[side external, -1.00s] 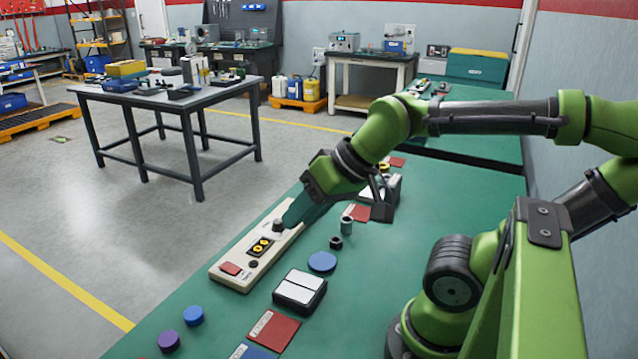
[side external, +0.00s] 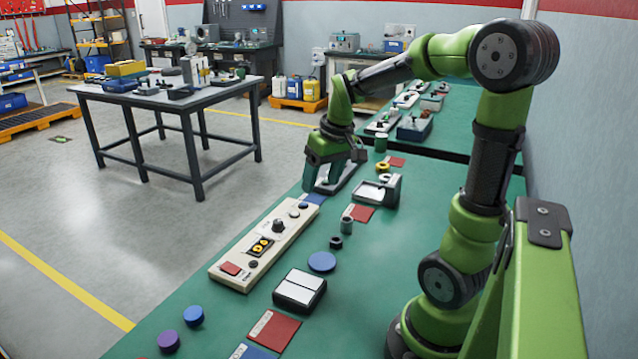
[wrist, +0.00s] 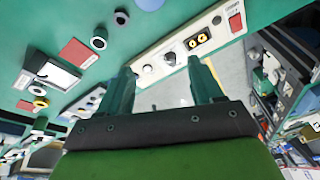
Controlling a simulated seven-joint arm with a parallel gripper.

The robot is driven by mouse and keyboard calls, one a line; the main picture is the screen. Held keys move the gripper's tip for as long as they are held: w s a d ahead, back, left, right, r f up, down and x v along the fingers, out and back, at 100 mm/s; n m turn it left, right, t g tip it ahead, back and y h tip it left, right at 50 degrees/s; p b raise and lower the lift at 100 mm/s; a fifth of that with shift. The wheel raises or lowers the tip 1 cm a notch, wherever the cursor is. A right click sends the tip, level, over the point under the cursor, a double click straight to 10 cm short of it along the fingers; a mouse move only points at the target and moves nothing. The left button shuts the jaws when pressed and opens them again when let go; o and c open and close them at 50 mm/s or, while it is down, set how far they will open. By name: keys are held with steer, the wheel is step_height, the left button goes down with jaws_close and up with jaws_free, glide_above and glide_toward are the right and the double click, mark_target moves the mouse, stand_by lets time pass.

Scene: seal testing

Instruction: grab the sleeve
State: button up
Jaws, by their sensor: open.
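A small grey-green hollow cylinder, which looks like the sleeve (side external: 347,225), stands upright on the green bench beside a red card. In the wrist view the sleeve (wrist: 99,42) shows as a round open end at the upper left. My gripper (side external: 322,187) is beyond it and to its left, near the far end of the white control panel (side external: 243,262). In the wrist view my gripper (wrist: 162,66) has its two fingers apart with nothing between them. The sleeve is outside the fingers.
A black ring (side external: 336,243) and a blue disc (side external: 322,262) lie nearer the camera than the sleeve. A grey fixture (side external: 392,190) stands behind it, with a yellow ring (side external: 382,167) beyond. A green cylinder (side external: 381,144) stands farther back. Bare bench lies right of the sleeve.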

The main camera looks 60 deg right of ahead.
steer(key=s+d+f+n+g, duration=0.1)
steer(key=d+f+n, duration=0.1)
steer(key=d, duration=0.5)
steer(key=s+d+f+n+g, duration=0.1)
steer(key=d+f+n+g, duration=0.15)
steer(key=d, duration=0.35)
steer(key=n, duration=0.5)
glide_above(348, 219)
steer(key=shift+t, duration=0.25)
steer(key=f, duration=0.9)
steer(key=shift+s+a+f, duration=0.2)
steer(key=shift+s+f, duration=0.1)
steer(key=shift+f, duration=0.1)
steer(key=shift+w+a+f, duration=0.1)
steer(key=shift+a+f, duration=0.15)
steer(key=shift+f, duration=1.1)
steer(key=shift+a+f, duration=0.2)
steer(key=shift+f, duration=1.1)
steer(key=shift+c, duration=0.3)
steer(key=c, duration=1.1)
steer(key=shift+o, duration=0.2)
steer(key=shift+r, duration=0.1)
